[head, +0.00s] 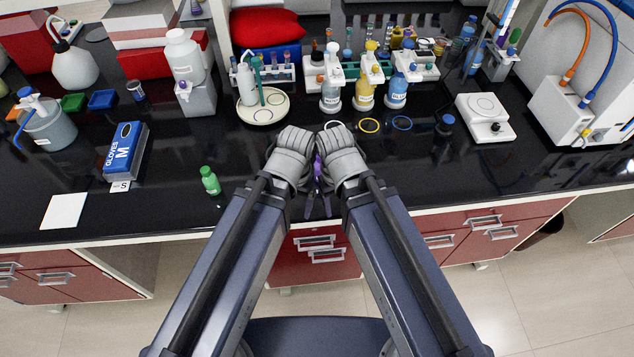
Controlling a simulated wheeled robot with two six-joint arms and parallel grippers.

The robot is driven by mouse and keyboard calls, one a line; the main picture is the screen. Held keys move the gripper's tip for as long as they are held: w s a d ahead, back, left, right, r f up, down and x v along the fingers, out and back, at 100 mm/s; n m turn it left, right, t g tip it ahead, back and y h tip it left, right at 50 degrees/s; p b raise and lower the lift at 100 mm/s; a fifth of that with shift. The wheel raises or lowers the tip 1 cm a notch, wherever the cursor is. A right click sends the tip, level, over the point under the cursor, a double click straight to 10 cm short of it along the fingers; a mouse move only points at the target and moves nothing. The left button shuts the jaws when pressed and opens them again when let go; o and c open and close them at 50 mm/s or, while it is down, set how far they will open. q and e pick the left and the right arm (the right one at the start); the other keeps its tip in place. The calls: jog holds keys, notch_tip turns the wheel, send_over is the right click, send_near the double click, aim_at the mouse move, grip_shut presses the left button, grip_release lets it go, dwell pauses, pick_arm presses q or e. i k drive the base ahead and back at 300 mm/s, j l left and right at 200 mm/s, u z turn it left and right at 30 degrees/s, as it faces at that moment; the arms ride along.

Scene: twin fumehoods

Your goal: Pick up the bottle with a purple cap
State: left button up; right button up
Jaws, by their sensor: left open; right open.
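A small purple thing (318,165) shows in the narrow gap between my two wrists, near the front edge of the black bench. It is mostly hidden by my wrists, and I cannot tell whether it is the purple cap of a bottle.
A dark bottle (444,126) and a white balance (485,117) are at right. Wash bottles (364,92) stand behind my wrists.

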aim_at(316, 165)
jog(key=k+l+u, duration=0.5)
jog(key=k+u, duration=0.25)
jog(key=k, duration=0.1)
